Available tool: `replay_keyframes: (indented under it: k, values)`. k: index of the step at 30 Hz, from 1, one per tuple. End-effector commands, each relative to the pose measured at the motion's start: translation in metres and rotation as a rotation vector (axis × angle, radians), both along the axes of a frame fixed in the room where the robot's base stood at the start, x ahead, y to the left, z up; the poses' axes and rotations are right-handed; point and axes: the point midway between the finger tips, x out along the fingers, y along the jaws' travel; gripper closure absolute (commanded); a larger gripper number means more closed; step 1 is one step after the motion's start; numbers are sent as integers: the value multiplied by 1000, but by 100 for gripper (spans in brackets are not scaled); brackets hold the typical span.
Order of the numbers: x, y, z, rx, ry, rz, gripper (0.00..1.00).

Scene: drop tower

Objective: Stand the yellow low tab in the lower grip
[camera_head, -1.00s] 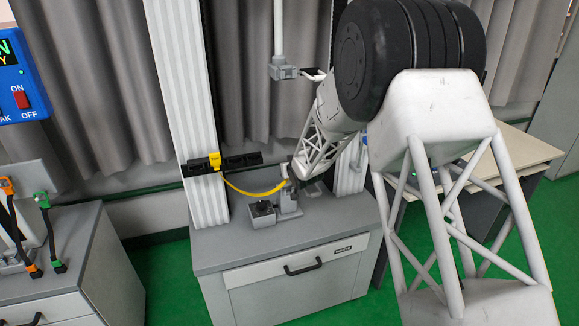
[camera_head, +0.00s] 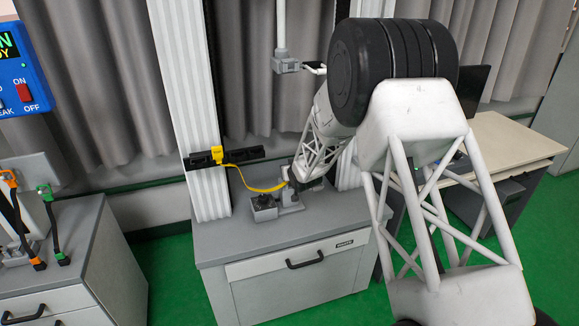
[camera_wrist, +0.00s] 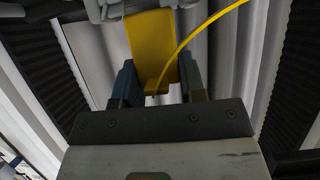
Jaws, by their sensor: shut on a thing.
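The yellow low tab (camera_wrist: 152,45) is a flat yellow plate in the wrist view. Its near end is between the two fingers of my gripper (camera_wrist: 157,82), which is shut on it. A thin yellow cable (camera_head: 246,183) runs from it to a yellow clip (camera_head: 217,154) on a black bar. In the head view, my gripper (camera_head: 290,176) is low over the cabinet, close to the grey lower grip (camera_head: 290,200). My arm partly hides the tab there. Grey parts show at the tab's far end in the wrist view; I cannot tell whether they touch.
A grey box with a black knob (camera_head: 264,207) is beside the lower grip on the cabinet (camera_head: 225,240). An upper grip (camera_head: 285,65) hangs above. White columns (camera_head: 180,80) flank the space. Orange (camera_head: 15,215) and green (camera_head: 50,215) leads are on the left cabinet.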

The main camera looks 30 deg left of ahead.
Motion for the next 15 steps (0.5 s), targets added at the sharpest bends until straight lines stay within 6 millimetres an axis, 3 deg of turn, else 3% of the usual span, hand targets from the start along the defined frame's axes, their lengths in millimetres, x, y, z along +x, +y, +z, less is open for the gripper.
replay_keyframes:
  k: [15]
  values:
    - [0,0,-21,1,1,0,85]
